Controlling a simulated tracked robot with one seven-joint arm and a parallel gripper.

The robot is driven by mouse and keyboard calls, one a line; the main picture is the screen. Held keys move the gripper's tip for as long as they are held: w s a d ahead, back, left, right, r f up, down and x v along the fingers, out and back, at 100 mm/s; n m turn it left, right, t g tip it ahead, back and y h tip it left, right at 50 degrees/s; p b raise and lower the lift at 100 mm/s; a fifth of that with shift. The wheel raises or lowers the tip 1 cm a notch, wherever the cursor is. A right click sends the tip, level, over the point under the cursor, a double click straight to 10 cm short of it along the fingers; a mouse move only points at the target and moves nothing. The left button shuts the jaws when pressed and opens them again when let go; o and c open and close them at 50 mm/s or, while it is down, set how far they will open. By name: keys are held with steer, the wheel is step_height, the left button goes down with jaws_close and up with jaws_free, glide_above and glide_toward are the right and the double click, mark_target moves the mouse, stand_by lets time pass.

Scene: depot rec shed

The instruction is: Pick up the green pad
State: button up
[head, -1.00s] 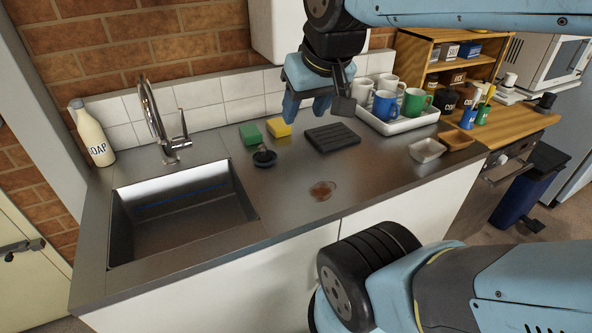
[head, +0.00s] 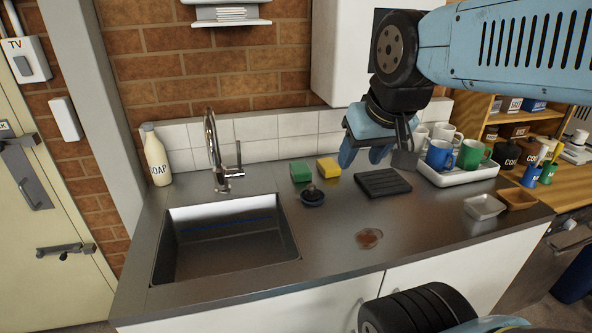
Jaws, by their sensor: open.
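The green pad (head: 300,171) is a small block lying on the steel worktop, behind the sink's right side. A yellow pad (head: 328,168) lies just right of it, with a narrow gap between them. My gripper (head: 375,157) is open and empty, above the worktop to the right of both pads, near the black ribbed mat (head: 382,183). It is apart from the green pad. Nothing hides the pad.
A dark plunger-like item (head: 312,197) stands just in front of the green pad. The sink (head: 226,247), tap (head: 216,150) and soap bottle (head: 157,156) are to the left. A brownish spill (head: 369,238) lies in front. A white tray (head: 470,177) with mugs is right.

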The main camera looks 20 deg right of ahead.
steer(key=shift+o, duration=1.3)
steer(key=shift+w, duration=0.2)
steer(key=o, duration=0.5)
steer(key=shift+g, duration=0.3)
steer(key=w, duration=0.4)
steer(key=w+f, duration=0.1)
steer(key=w, duration=0.4)
steer(key=w+f, duration=0.1)
steer(key=w, duration=0.4)
steer(key=shift+w+f, duration=0.1)
steer(key=shift+f, duration=0.15)
steer(key=shift+o, duration=0.2)
glide_toward(302, 170)
steer(key=shift+g, duration=0.3)
steer(key=x, duration=0.5)
steer(key=shift+w+x, duration=0.25)
steer(key=shift+x, duration=2.2)
